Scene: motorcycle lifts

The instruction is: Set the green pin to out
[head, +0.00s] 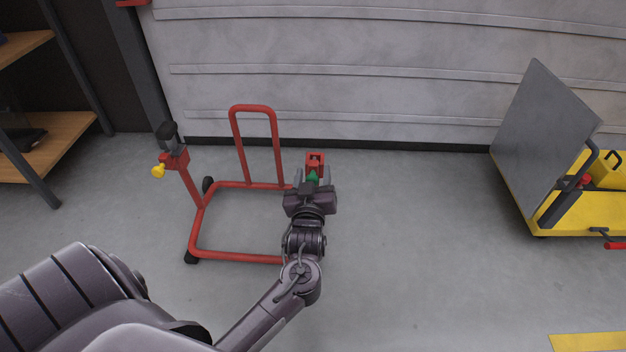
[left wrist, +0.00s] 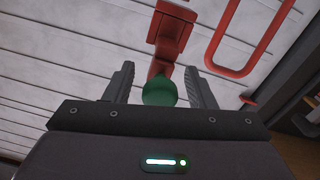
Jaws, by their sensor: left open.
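The green pin (left wrist: 160,92) shows as a round green knob on the red lift frame in the left wrist view. In the head view the green pin (head: 313,177) is partly hidden by my left gripper (head: 312,178). My left gripper (left wrist: 160,84) is open, with one finger on each side of the knob. A gap shows between the knob and each finger. Whether the knob touches the palm is hard to tell. The red post and bracket (left wrist: 170,28) stand just beyond it. My right gripper is not in view.
The red motorcycle lift (head: 222,251) stands on the grey floor, with a yellow knob (head: 158,171) on its left post. A yellow lift with a grey panel (head: 545,130) is at the right. Shelves (head: 70,140) stand at the left. The floor between the lifts is clear.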

